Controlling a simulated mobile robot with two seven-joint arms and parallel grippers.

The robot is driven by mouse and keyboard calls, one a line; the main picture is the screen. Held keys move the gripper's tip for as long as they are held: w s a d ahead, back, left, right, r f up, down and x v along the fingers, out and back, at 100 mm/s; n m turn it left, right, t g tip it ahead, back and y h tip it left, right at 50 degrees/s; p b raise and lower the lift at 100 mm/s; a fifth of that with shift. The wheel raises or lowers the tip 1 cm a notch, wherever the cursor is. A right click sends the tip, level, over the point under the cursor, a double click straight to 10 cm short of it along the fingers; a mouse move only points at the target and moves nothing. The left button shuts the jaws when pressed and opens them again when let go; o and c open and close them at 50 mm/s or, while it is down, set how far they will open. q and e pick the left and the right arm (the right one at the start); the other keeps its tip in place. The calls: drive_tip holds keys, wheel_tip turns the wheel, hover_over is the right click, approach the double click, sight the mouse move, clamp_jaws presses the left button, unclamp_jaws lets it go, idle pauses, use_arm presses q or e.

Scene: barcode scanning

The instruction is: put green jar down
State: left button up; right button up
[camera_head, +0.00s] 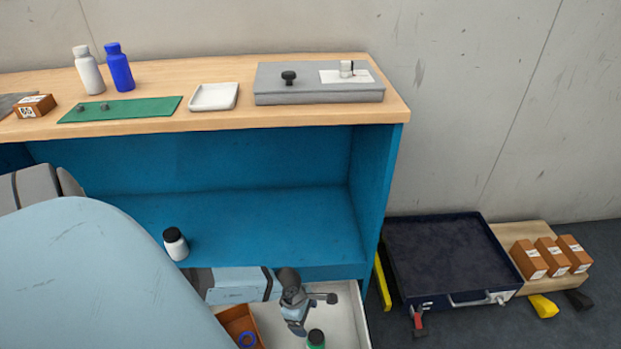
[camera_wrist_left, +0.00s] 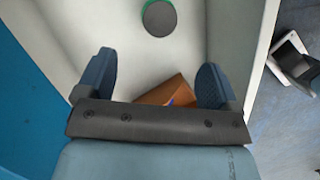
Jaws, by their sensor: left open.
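The green jar (camera_head: 316,338) with a dark lid is in the white drawer (camera_head: 350,322); only its top shows at the bottom of the head view. In the left wrist view the green jar (camera_wrist_left: 158,18) shows from above, as a dark round lid with a green rim. My left gripper (camera_wrist_left: 156,62) is open over the drawer, with nothing between its fingers. The jar lies beyond the fingertips, apart from them. In the head view my left gripper (camera_head: 303,308) is just above the jar. My right gripper is not in view.
An orange bin (camera_head: 240,322) with a blue ring-shaped item is left in the drawer. A white jar (camera_head: 175,244) stands on the blue shelf. The tabletop holds white and blue bottles, a green mat (camera_head: 140,109), a white tray (camera_head: 214,97) and a grey fixture (camera_head: 275,85).

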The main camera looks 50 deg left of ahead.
use_arm(q)
drive_tip(key=shift+p+v, duration=0.3)
drive_tip(key=shift+v, duration=0.9)
